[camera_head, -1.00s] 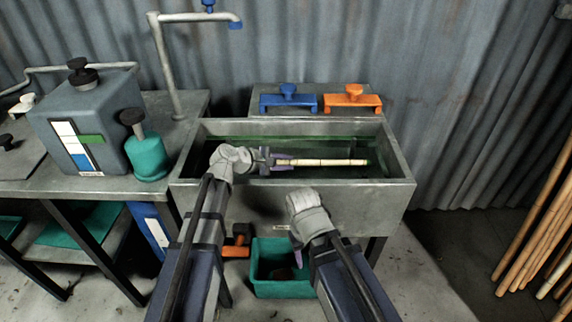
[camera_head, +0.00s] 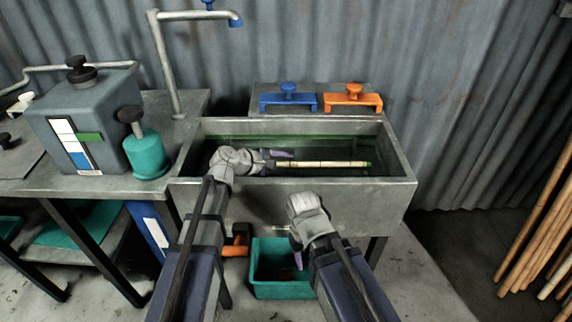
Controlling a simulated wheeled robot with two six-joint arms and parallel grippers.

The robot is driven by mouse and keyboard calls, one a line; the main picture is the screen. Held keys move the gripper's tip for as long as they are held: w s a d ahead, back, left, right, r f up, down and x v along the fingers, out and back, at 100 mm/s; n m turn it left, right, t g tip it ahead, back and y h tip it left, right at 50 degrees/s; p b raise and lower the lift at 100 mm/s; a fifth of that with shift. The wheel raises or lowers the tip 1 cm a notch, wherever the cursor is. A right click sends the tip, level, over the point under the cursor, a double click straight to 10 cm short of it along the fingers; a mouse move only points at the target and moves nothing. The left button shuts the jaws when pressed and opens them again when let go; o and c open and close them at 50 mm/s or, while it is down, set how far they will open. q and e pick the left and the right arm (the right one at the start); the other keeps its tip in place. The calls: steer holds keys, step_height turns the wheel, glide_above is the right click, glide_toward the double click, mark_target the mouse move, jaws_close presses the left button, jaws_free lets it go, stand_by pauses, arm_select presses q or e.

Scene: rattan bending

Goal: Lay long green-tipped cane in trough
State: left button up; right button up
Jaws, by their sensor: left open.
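The green-tipped cane (camera_head: 325,164) is pale and jointed, with its green tip at the right end. It lies level inside the grey metal trough (camera_head: 386,187), low within the walls; I cannot tell whether it touches the water or the floor of the trough. My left gripper (camera_head: 279,159) is open at the left end of the cane, inside the trough's front wall, with a purple finger showing above the cane's line. My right gripper (camera_head: 295,243) hangs in front of the trough, mostly hidden behind its wrist, with a purplish finger pointing down.
A blue clamp (camera_head: 288,100) and an orange clamp (camera_head: 352,98) sit on the ledge behind the trough. A tap pipe (camera_head: 165,60) rises at the back left. A teal bin (camera_head: 283,290) stands below on the floor. A grey tank (camera_head: 85,120) and teal bottle (camera_head: 148,157) stand left. Canes (camera_head: 540,230) lean at right.

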arm_select(q)
steer(key=shift+r+p, duration=0.45)
steer(key=p+v, duration=0.6)
steer(key=v, duration=0.6)
